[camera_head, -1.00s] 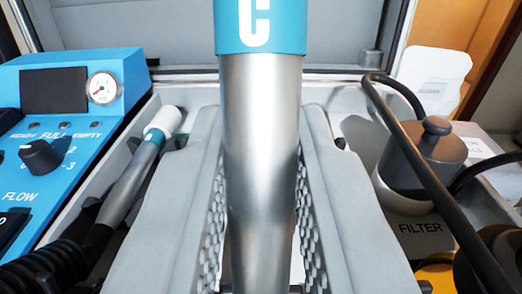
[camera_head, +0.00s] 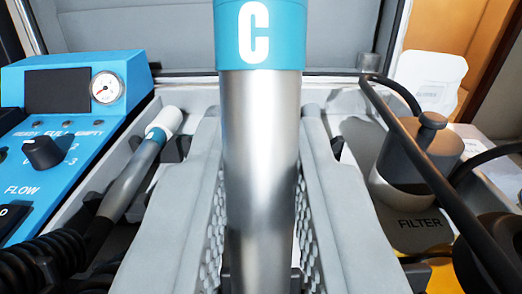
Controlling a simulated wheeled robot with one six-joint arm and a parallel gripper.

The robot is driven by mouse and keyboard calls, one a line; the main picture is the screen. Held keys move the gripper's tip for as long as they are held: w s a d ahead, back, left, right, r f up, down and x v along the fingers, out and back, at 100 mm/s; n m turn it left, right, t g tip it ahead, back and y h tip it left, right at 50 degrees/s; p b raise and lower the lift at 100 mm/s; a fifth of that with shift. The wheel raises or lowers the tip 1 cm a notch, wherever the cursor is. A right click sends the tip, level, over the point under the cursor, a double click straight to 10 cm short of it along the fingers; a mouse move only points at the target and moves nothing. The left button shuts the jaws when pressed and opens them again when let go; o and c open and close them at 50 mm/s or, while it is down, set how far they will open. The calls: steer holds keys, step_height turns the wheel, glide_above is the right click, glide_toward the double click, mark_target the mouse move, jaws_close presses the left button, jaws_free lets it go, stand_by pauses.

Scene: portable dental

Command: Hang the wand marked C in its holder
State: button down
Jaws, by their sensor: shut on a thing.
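The wand marked C (camera_head: 260,150) is a silver tube with a teal band (camera_head: 290,35) bearing a white C. It stands upright in the middle of the view, close to the camera. My gripper (camera_head: 260,225) is shut on it, with one grey padded finger on each side of the tube. The wand's top is cut off by the picture's upper edge. Its lower end runs out of view at the bottom. Its holder cannot be made out for certain; dark clip-like parts (camera_head: 337,147) show behind the right finger.
A second wand (camera_head: 132,178) with a white tip and teal band lies at the left, on a black hose (camera_head: 45,262). A blue control panel (camera_head: 65,125) stands far left. A grey filter canister (camera_head: 415,165) and black hose (camera_head: 425,175) are at the right.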

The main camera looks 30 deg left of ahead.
step_height(320, 180, down, 2)
steer(key=shift+s+f, duration=0.1)
steer(key=shift+f, duration=0.2)
steer(key=shift+r, duration=0.2)
steer(key=c, duration=1.3)
jaws_free()
steer(key=shift+r, duration=0.15)
steer(key=shift+o, duration=0.2)
steer(key=shift+r, duration=0.15)
steer(key=shift+r, duration=0.1)
steer(key=v, duration=0.7)
steer(key=shift+s+d, duration=0.25)
steer(key=shift+s, duration=0.05)
